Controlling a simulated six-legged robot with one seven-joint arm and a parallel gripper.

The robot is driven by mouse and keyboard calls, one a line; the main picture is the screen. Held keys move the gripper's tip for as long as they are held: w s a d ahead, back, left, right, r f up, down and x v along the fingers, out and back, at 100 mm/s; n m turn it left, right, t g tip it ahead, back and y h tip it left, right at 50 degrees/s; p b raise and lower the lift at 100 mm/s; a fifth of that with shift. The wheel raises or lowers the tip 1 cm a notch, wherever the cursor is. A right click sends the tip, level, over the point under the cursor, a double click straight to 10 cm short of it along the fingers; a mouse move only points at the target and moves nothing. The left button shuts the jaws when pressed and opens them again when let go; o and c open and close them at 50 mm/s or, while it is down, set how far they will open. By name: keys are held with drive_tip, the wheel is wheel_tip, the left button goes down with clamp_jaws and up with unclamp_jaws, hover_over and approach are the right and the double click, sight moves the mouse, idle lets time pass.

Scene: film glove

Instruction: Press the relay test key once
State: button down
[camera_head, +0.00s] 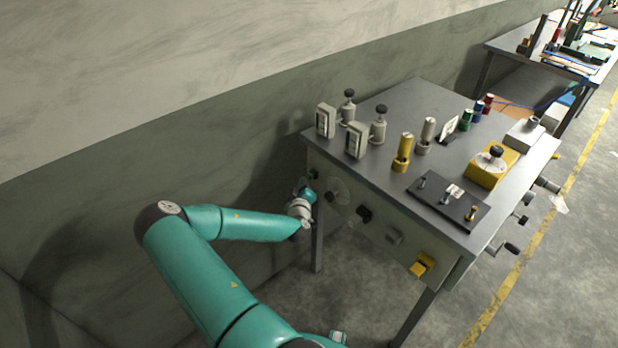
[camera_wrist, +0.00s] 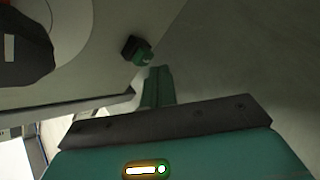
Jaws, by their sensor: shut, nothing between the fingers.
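A small green push button on a dark square base (camera_wrist: 138,50) sits on the pale front panel of the bench in the wrist view. In the head view it shows as a small dark green spot (camera_head: 313,174) near the panel's left end. No label on it is readable, so I cannot tell by name that it is the relay test key. My gripper (camera_wrist: 158,72) is shut and empty, its fingertips just below and right of the button, with a small gap seen between them. In the head view my gripper (camera_head: 309,193) is at the panel's left end, partly hidden by the wrist.
The panel also carries a round dial (camera_head: 338,191), a black knob (camera_head: 364,214), a grey box (camera_head: 394,236) and a yellow switch (camera_head: 422,264). The grey bench top (camera_head: 385,185) holds meters, posts and a yellow box (camera_head: 492,166). A wall stands close behind my arm.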

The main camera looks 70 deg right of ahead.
drive_tip(key=shift+a, duration=0.1)
drive_tip(key=a, duration=0.1)
drive_tip(key=w+a, duration=0.1)
drive_tip(key=a, duration=0.1)
drive_tip(key=w+a, duration=0.1)
drive_tip(key=shift+w+a, duration=0.15)
drive_tip(key=shift+a, duration=0.05)
idle(0.5)
idle(0.7)
